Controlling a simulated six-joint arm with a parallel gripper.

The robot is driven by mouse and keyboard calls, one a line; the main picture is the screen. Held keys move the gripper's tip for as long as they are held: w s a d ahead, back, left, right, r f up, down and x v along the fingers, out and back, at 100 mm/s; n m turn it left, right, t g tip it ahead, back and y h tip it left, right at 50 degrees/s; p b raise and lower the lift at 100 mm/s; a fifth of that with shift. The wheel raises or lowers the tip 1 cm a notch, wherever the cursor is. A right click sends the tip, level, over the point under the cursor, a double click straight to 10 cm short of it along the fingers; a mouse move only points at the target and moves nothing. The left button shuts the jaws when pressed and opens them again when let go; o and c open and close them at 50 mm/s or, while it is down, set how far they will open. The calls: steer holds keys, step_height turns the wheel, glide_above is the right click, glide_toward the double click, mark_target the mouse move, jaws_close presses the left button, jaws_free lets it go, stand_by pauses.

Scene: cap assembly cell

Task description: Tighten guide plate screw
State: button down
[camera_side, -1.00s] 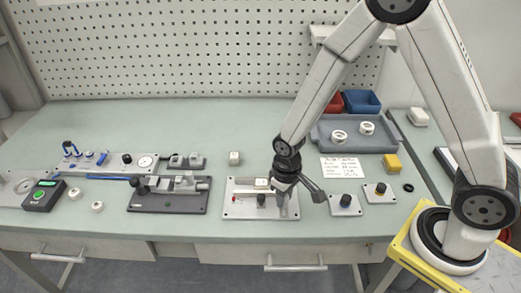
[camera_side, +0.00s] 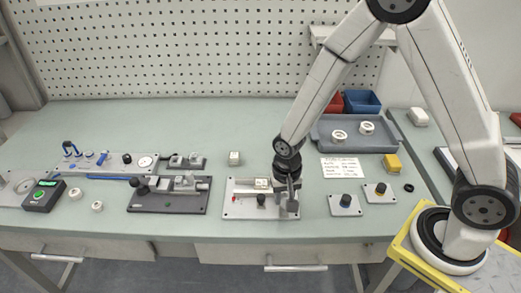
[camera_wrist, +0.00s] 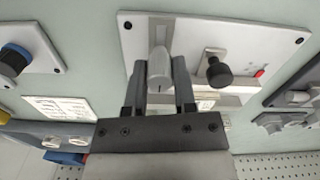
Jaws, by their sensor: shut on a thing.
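The light grey guide plate fixture (camera_side: 235,211) lies on the bench, and it also fills the upper middle of the wrist view (camera_wrist: 193,30). My gripper (camera_side: 286,205) points down over its right part. In the wrist view my gripper (camera_wrist: 160,72) is shut on a pale grey rounded piece, which I take as the guide plate screw (camera_wrist: 160,66). A black knob (camera_wrist: 219,72) stands beside it, apart from the fingers. That knob (camera_side: 262,199) is left of my gripper in the side view. The screw's lower end is hidden.
A red spot (camera_wrist: 259,73) sits near the plate's edge. Two small plates with blue-topped (camera_side: 346,201) and dark-topped (camera_side: 380,188) knobs lie to the right. A dark fixture (camera_side: 168,207) is to the left. A grey tray (camera_side: 384,146) with white rings is behind. Bare bench lies behind the plate.

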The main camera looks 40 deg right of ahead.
mark_target(285, 195)
stand_by(0.3)
steer(key=shift+c, duration=2.1)
jaws_free()
steer(key=shift+r, duration=3.95)
steer(key=shift+s+d+r+n, duration=0.3)
steer(key=shift+d+r, duration=0.05)
steer(key=shift+d, duration=0.1)
steer(key=s+d+r+n+t, duration=0.2)
steer(key=s+d+r+n, duration=0.1)
steer(key=s+d+n, duration=0.2)
steer(key=shift+s+n+t, duration=0.25)
steer(key=shift+n+t, duration=0.05)
steer(key=shift+n, duration=0.3)
